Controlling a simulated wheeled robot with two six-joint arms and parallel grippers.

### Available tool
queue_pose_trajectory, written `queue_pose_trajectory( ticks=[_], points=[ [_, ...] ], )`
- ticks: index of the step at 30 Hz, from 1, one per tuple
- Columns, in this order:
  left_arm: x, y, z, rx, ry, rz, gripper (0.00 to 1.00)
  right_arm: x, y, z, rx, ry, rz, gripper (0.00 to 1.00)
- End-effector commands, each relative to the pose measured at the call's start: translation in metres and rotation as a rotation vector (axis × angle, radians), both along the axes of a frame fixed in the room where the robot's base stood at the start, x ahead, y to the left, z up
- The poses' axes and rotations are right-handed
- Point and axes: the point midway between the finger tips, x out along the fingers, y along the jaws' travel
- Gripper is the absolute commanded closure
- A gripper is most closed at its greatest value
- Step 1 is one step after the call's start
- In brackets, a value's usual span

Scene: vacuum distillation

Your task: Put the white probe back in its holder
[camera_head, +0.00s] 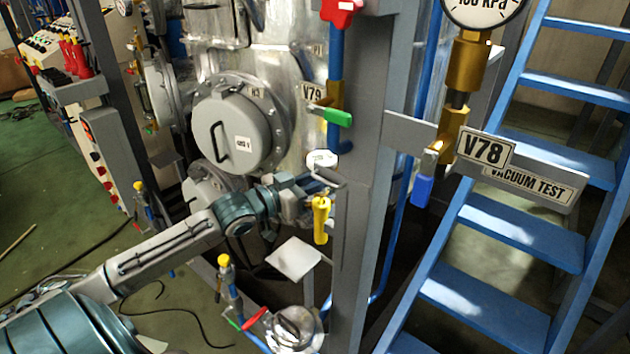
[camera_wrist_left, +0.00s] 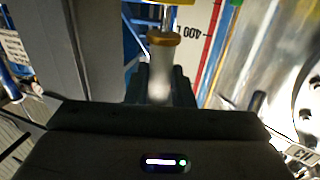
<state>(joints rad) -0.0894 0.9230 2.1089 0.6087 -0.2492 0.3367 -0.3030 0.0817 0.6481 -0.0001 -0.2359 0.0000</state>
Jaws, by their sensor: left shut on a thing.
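My left gripper (camera_head: 318,190) reaches in beside the grey post, in front of the steel vessel. It is shut on a pale, white cylinder, which I take to be the white probe (camera_wrist_left: 160,82); it stands between the fingers in the left wrist view. An orange-yellow collar (camera_wrist_left: 164,39) sits at its end. In the head view a yellow piece (camera_head: 320,220) hangs just below the gripper, and a white round piece (camera_head: 322,158) shows just above it. I cannot tell whether these belong to the probe. I cannot make out the holder. My right gripper is not in view.
The grey post (camera_head: 360,200) stands close to the right of the gripper. Valve V79 with its green handle (camera_head: 338,117) is above. A pale flat plate (camera_head: 294,258) lies below. Blue stairs (camera_head: 500,220) are at the right. A red-marked scale (camera_wrist_left: 211,35) shows beyond the fingers.

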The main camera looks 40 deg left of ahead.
Motion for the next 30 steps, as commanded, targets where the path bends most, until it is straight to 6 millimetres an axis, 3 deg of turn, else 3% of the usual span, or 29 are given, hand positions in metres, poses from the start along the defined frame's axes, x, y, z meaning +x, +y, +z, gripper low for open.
queue_pose_trajectory(
  ticks=[28, 29, 30],
  points=[
    [0.0, 0.0, -0.025, 0.0, 0.0, 0.0, 1.0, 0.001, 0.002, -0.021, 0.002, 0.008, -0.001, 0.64],
    [0.0, 0.0, -0.024, 0.0, -0.001, 0.0, 0.75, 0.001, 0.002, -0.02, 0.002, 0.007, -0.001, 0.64],
    [0.0, 0.0, -0.023, 0.0, -0.001, 0.0, 0.67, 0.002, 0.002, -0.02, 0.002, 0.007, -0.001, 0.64]
  ],
)
